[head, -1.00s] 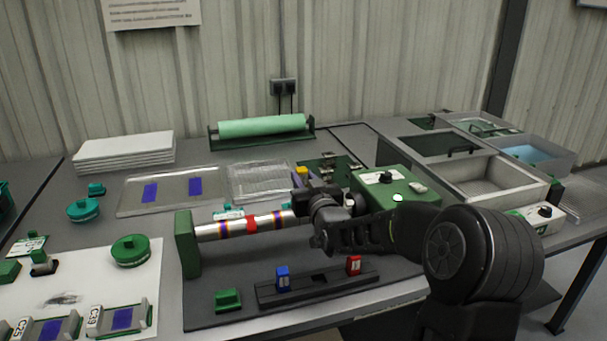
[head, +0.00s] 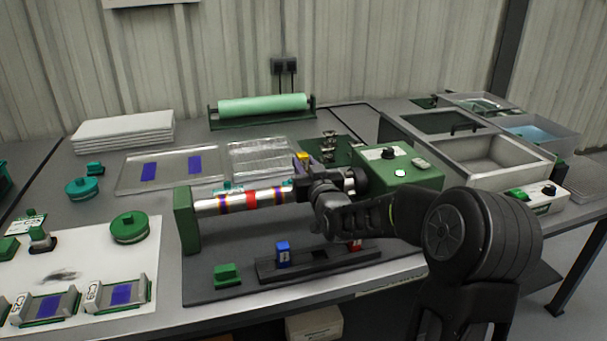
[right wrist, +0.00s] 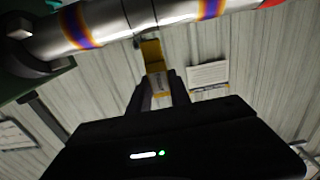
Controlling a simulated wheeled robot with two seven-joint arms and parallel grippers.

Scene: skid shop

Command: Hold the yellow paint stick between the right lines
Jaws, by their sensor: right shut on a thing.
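A shiny metal shaft (head: 236,201) lies level between green blocks, with purple-orange bands and a red band. In the right wrist view the shaft (right wrist: 135,18) crosses the top. My right gripper (right wrist: 156,85) is shut on the yellow paint stick (right wrist: 152,57). The stick points at the shaft, between the purple-orange band near the chuck and another band. Its tip is close to the shaft; I cannot tell whether it touches. In the head view my right gripper (head: 303,172) is at the shaft's right part, hiding its end. My left gripper is not in view.
A black rack (head: 318,262) in front of the shaft holds a blue stick (head: 283,252) and a partly hidden red stick (head: 355,245), with an empty slot between. A green machine housing (head: 405,178) is right of the gripper. A light green roll (head: 262,104) lies behind.

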